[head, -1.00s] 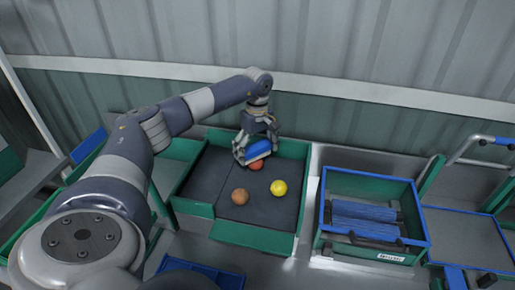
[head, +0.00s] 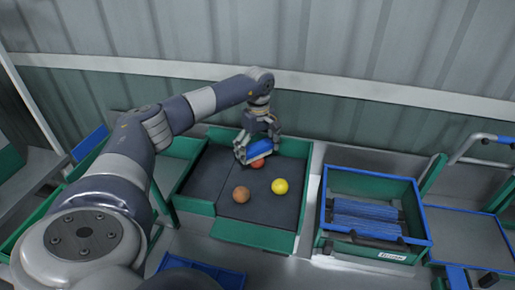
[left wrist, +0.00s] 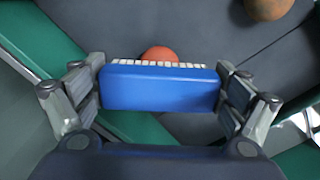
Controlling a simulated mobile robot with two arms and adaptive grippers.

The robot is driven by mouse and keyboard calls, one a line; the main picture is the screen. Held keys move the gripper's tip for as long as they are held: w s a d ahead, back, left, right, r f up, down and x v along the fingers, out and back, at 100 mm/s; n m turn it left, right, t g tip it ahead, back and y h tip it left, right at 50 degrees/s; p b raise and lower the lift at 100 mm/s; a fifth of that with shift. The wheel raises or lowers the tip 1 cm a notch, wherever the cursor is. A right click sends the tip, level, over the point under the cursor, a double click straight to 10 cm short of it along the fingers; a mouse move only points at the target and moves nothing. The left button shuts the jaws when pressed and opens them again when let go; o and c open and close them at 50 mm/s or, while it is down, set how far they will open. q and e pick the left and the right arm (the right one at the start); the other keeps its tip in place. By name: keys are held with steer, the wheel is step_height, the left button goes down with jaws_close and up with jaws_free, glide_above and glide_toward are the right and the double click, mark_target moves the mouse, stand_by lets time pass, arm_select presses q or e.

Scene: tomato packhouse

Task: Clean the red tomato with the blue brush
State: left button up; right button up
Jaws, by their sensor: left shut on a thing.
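My left gripper (head: 257,152) is shut on the blue brush (head: 260,147), at the back of the green-walled tray. In the left wrist view the blue brush (left wrist: 160,88) lies across between the two fingers, its pale bristles pointing away from the gripper. The red tomato (head: 257,162) is on the tray floor just below the brush and partly hidden by it. It also shows in the left wrist view (left wrist: 159,54), behind the bristles. I cannot tell whether the bristles touch it. My right gripper is not in view.
The tray (head: 255,236) has a dark floor and green walls. A brown-orange tomato (head: 241,194) and a yellow tomato (head: 280,186) lie nearer its front. A green crate with a blue rim (head: 372,175) holding blue items stands to the right. A corrugated wall (head: 330,60) is behind.

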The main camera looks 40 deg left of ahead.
arm_select(q)
steer(key=shift+w+f, duration=0.1)
steer(key=shift+w+d, duration=0.2)
steer(key=shift+w, duration=0.3)
steer(key=shift+w+b, duration=0.25)
steer(key=shift+b, duration=0.1)
steer(key=shift+r, duration=0.2)
steer(key=shift+s, duration=0.15)
steer(key=shift+s+p, duration=0.25)
steer(key=shift+p, duration=0.05)
steer(key=shift+s+a+f+p, duration=0.1)
steer(key=shift+s+a+p, duration=0.1)
steer(key=shift+s, duration=0.55)
steer(key=shift+s+a+f+p, duration=0.1)
steer(key=shift+s+a, duration=0.05)
steer(key=shift+s, duration=0.6)
steer(key=shift+w, duration=0.1)
